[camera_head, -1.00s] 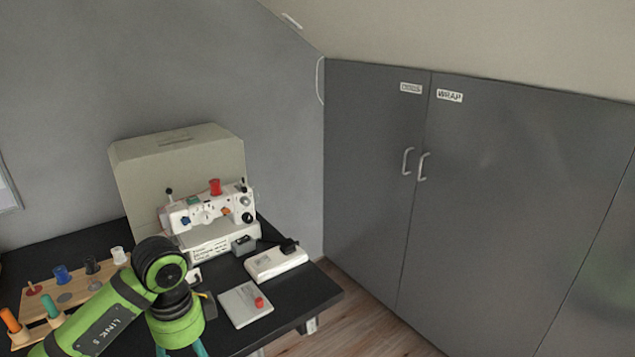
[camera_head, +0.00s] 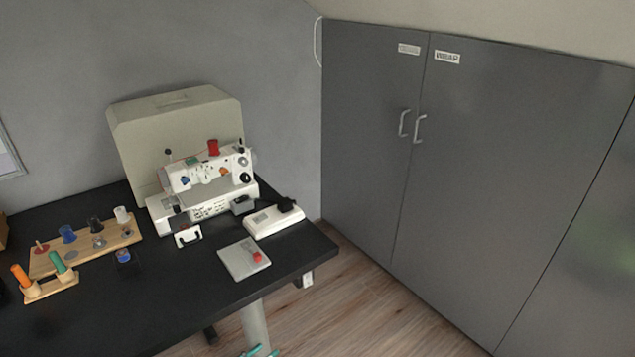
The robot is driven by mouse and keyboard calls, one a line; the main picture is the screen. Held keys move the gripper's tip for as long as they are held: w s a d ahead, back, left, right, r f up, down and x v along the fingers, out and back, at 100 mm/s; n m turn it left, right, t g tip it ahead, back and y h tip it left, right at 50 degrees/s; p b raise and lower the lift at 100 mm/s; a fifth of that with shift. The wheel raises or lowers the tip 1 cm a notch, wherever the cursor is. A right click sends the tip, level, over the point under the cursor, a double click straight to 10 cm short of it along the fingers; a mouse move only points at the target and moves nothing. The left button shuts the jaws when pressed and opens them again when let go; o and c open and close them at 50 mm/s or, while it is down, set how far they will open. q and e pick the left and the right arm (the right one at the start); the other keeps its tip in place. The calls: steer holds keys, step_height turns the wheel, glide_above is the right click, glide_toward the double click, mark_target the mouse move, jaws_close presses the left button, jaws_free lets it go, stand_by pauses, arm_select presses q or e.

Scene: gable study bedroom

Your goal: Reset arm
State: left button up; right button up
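Small teal tips show at the bottom edge, in front of the table leg. They look like the fingertips of my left gripper (camera_head: 263,351); the rest of that gripper and its arm are below the picture. Too little shows to tell whether it is open or shut, and I see nothing held. My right gripper is not in view.
Grey cupboard doors (camera_head: 480,190) are shut. The table's front is clear.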

arm_select(q)
steer(key=s+a+f+n+g+y, duration=0.2)
steer(key=s+a+f+y, duration=0.2)
steer(key=s+f, duration=0.5)
steer(key=s+a+f+n+g+y, duration=0.2)
steer(key=s+a+f+n+y, duration=0.15)
steer(key=s+f, duration=0.55)
steer(key=s+a+f+g+y, duration=0.1)
steer(key=s+f+g, duration=0.2)
steer(key=s, duration=0.9)
steer(key=s+a+f+g+y, duration=0.1)
steer(key=s+f+g, duration=0.3)
steer(key=s+f, duration=0.3)
steer(key=s, duration=0.5)
steer(key=shift+s, duration=0.35)
